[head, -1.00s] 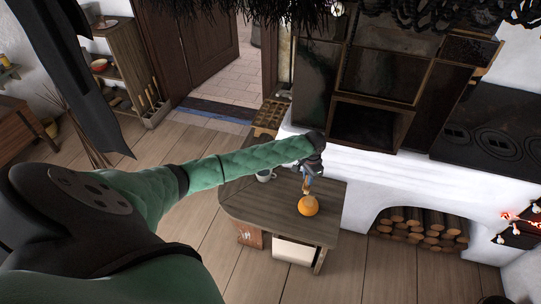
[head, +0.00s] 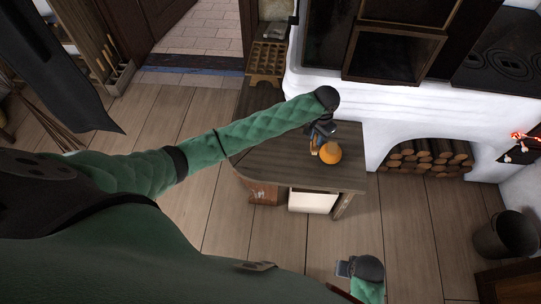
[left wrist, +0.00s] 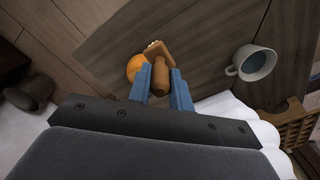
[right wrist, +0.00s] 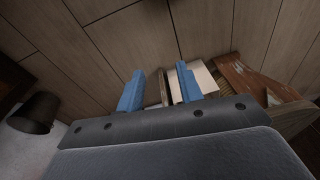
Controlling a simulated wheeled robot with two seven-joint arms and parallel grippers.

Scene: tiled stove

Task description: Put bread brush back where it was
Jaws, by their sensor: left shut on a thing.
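The bread brush (left wrist: 161,72), with a brown wooden handle, is between the blue fingers of my left gripper (left wrist: 161,86). Its pale bristle end points away from the gripper. In the head view my left gripper (head: 320,138) is over the dark wooden table (head: 270,130), beside a round orange thing (head: 330,153). Whether the brush touches the table I cannot tell. My right gripper (right wrist: 160,88) is open and empty. It also shows low in the head view (head: 343,268), in front of the table.
A mug (left wrist: 252,63) stands on the table; my arm hides it in the head view. A slotted wooden rack (head: 267,62) is at the table's far end. The white stove (head: 400,105) with firewood (head: 425,157) is to the right. A dark bucket (head: 505,235) stands on the floor.

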